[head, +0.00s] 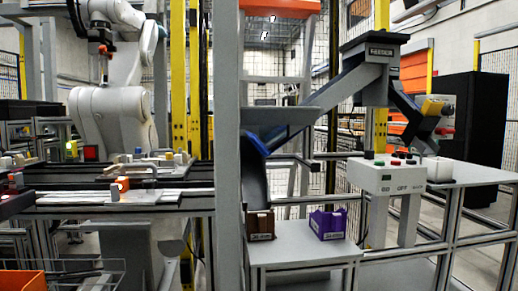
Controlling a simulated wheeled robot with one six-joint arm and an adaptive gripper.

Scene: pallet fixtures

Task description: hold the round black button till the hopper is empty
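A white control box (385,178) with small coloured buttons along its top and printed labels on its front stands at the right. Green and red buttons show on it; the round black button is too small to make out for sure. A dark grey hopper (374,49) with a label stands above and behind the box. A sloping chute (345,88) runs from it down to the left. The inside of the hopper is hidden, so I cannot tell how full it is. My gripper is not in view.
A brown bin (260,225) and a purple bin (328,224) sit on a low grey table (300,248). A grey post (229,150) stands left of them. A large white robot arm (112,110) stands behind a conveyor at the left.

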